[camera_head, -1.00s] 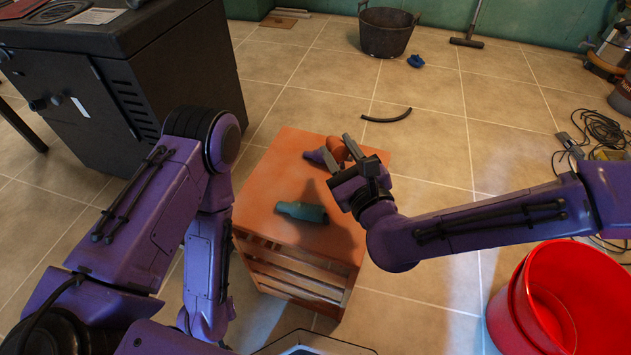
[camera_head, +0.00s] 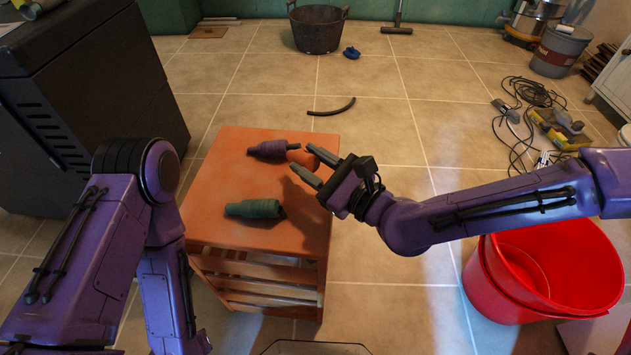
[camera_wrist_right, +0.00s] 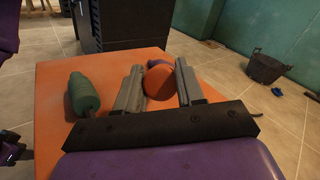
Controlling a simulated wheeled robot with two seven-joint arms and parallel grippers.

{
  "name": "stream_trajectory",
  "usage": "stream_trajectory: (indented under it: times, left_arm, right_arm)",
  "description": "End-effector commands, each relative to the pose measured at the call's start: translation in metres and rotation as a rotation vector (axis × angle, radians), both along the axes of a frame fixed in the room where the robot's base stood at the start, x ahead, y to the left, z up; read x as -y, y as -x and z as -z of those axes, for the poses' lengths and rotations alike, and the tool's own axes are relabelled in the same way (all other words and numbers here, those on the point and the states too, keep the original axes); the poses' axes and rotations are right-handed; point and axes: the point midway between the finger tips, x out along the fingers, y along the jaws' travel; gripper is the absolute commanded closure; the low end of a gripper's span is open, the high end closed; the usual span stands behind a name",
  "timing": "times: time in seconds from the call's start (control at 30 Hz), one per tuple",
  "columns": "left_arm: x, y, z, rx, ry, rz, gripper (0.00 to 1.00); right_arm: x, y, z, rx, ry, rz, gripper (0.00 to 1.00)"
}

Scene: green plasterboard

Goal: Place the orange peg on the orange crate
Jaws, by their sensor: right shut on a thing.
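The orange crate (camera_head: 210,180) stands on the floor in front of me, with a flat top and slatted sides. The orange peg (camera_head: 299,158) is between my right gripper's fingertips (camera_head: 301,158), over the far right part of the crate top. In the right wrist view the peg's round orange end (camera_wrist_right: 159,82) shows between the two grey fingers (camera_wrist_right: 160,88). My right gripper is shut on it. I cannot tell whether the peg touches the crate top. My left arm is at the left, and its gripper is out of view.
A purple peg (camera_head: 268,148) lies on the crate top close left of the orange peg. A green peg (camera_head: 255,208) lies nearer me. A red bucket (camera_head: 490,290) stands right of the crate, and a dark cabinet (camera_head: 75,130) stands left. The floor behind is mostly clear.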

Motion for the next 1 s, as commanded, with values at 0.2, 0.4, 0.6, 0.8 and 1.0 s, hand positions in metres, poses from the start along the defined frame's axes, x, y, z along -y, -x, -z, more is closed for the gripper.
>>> stream_trajectory:
  times: [0.2,0.4,0.6,0.8,1.0]
  left_arm:
    - [0.002,0.003,0.029,-0.020,0.010,0.011,0.57]
    - [0.003,0.005,0.025,-0.036,0.016,0.023,0.57]
    - [0.003,0.006,0.027,-0.051,0.021,0.034,0.57]
    - [0.003,0.006,0.027,-0.050,0.021,0.033,0.57]
    - [0.003,0.005,0.023,-0.036,0.015,0.022,0.57]
  right_arm:
    - [0.006,-0.002,0.040,0.000,0.002,-0.002,0.92]
    - [0.006,-0.002,0.038,-0.001,-0.001,0.000,0.92]
    - [0.006,-0.002,0.041,0.000,0.000,0.000,0.53]
    - [0.006,-0.002,0.040,0.000,0.000,0.000,0.36]
    - [0.006,-0.002,0.035,0.001,0.001,0.000,0.36]
